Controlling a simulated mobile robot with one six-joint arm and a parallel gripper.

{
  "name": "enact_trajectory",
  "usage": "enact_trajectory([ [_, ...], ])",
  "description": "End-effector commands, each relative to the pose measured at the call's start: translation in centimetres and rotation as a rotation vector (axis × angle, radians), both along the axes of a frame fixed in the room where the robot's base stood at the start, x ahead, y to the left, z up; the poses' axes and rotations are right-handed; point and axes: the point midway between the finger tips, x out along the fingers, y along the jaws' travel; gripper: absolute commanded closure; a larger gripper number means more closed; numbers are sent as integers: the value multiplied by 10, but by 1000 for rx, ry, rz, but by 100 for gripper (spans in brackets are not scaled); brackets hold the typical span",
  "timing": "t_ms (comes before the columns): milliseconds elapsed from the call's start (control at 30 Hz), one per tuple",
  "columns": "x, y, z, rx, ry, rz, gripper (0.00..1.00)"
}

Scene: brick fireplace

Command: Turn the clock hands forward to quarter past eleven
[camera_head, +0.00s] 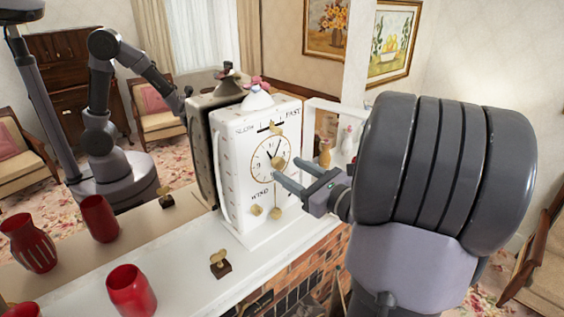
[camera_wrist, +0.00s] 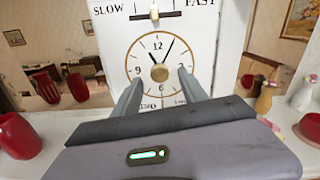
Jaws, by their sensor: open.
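A white clock (camera_head: 286,112) stands upright on the mantel. Its round dial (camera_wrist: 160,44) has a gold rim, and a gold knob (camera_wrist: 160,73) sits at the centre. In the wrist view the longer dark hand (camera_wrist: 168,50) points near one and the shorter one up and left, near eleven. My gripper (camera_head: 286,170) is open in front of the dial, coming from the right. In the wrist view its fingers stand either side of the centre knob, apart from it. Whether the fingertips touch the dial cannot be told.
Gold knobs (camera_head: 257,210) sit low on the clock's front, and a SLOW-FAST slider (camera_wrist: 154,12) is above the dial. A red vase (camera_head: 131,291) and a small key-like piece on a dark block (camera_head: 220,266) stand left on the mantel (camera_head: 190,245). A mirror behind reflects the room.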

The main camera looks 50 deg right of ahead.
Motion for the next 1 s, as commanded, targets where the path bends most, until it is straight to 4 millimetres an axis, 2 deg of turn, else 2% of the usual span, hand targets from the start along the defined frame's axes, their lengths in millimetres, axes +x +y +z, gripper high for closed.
enact_trajectory([
  [100, 21, -2, 1, 0, 0, 3, 50],
  [200, 30, -3, 1, -1, 0, 1, 50],
  [533, 35, -4, 0, -1, 0, 0, 50],
  [700, 34, -4, 0, -1, 0, 0, 83],
  [800, 34, -4, 0, -1, 0, 0, 100],
  [933, 34, -4, 2, 30, -2, 0, 100],
  [1000, 34, -4, 6, 147, -15, 0, 100],
])
